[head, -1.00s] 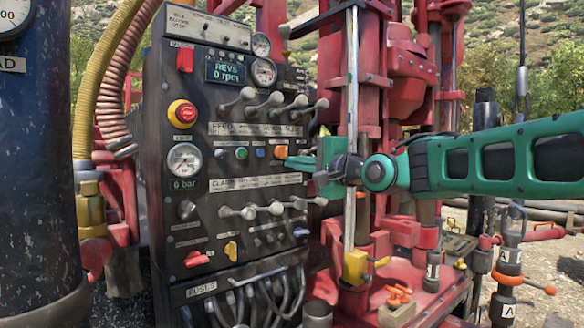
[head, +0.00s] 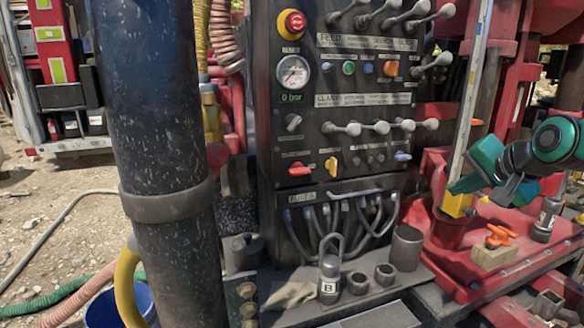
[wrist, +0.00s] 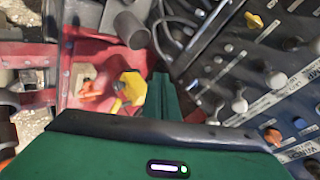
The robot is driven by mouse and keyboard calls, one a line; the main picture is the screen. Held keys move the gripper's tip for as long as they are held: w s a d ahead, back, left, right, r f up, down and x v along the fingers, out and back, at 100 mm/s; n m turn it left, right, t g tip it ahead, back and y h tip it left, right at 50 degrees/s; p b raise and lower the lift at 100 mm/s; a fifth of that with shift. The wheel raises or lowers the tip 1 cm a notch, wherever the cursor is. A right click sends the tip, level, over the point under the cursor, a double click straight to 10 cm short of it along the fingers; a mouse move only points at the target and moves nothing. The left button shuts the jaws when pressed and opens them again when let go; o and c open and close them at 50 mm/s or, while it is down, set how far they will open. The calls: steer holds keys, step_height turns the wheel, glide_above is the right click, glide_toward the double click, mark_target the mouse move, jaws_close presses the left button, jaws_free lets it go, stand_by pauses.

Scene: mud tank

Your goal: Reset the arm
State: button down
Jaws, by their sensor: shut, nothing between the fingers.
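My green gripper (head: 462,187) is at the right in the head view, in front of the red drill base and just above a yellow block (head: 456,205) at the foot of a steel rod. Its fingers are shut and empty. In the wrist view the shut green fingers (wrist: 161,96) point up past the yellow block (wrist: 132,90). I cannot tell whether they touch it. The green arm (head: 556,140) reaches in from the right edge, apart from the control panel.
The black control panel (head: 370,70) with levers and knobs stands left of my gripper. Orange clips (head: 499,235) lie on a wooden block below it. A padlock marked B (head: 330,278) stands on the ledge. A thick dark pipe (head: 155,110) rises at the left.

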steer(key=s+d+f+n+g, duration=0.1)
steer(key=s+f+g, duration=0.4)
steer(key=s, duration=0.9)
steer(key=s+d+f+n+g, duration=0.2)
steer(key=s+f+g, duration=0.3)
steer(key=s+f, duration=0.7)
steer(key=s+n, duration=0.1)
steer(key=s, duration=0.2)
steer(key=shift+d, duration=0.2)
steer(key=shift+w+f+h, duration=0.3)
steer(key=shift+w, duration=0.25)
